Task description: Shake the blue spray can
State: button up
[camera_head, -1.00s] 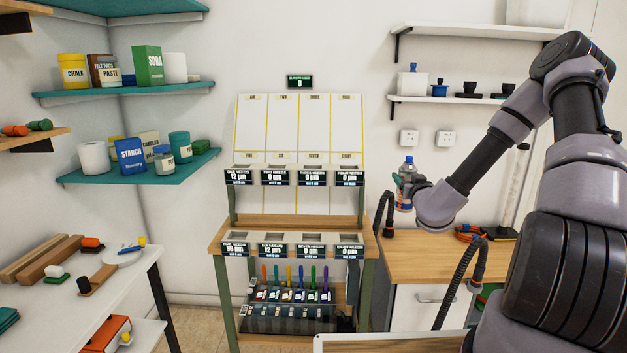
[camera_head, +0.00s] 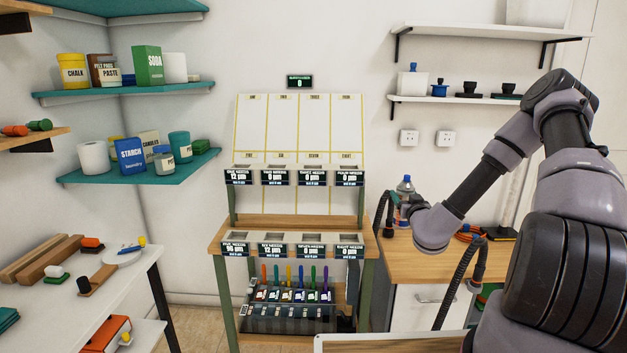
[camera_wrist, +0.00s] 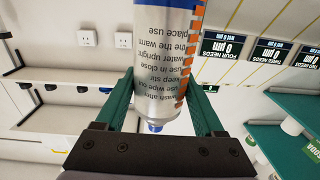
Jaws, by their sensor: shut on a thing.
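The blue spray can (camera_head: 405,186) is upright above the wooden counter at the right, its top showing beside the arm. My gripper (camera_head: 403,207) is at the can's body, partly hidden by my own wrist. In the wrist view the can (camera_wrist: 168,60) fills the middle, silver with printed text, an orange-marked scale and blue bands. The green fingers of my gripper (camera_wrist: 160,103) press on both sides of it. The can appears upside down in that view. Whether its base touches the counter is hidden.
A wooden counter (camera_head: 500,262) lies below the gripper. A dispenser rack (camera_head: 300,222) stands left of the can. Wall shelves (camera_head: 470,99) hold small items above.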

aim_at(408, 179)
notch_tip(408, 179, up, 6)
jog(key=shift+r, duration=0.1)
notch_tip(408, 179, down, 8)
jog(key=shift+f, duration=0.15)
dwell(0.3)
notch_tip(408, 179, up, 8)
jog(key=shift+r, duration=0.1)
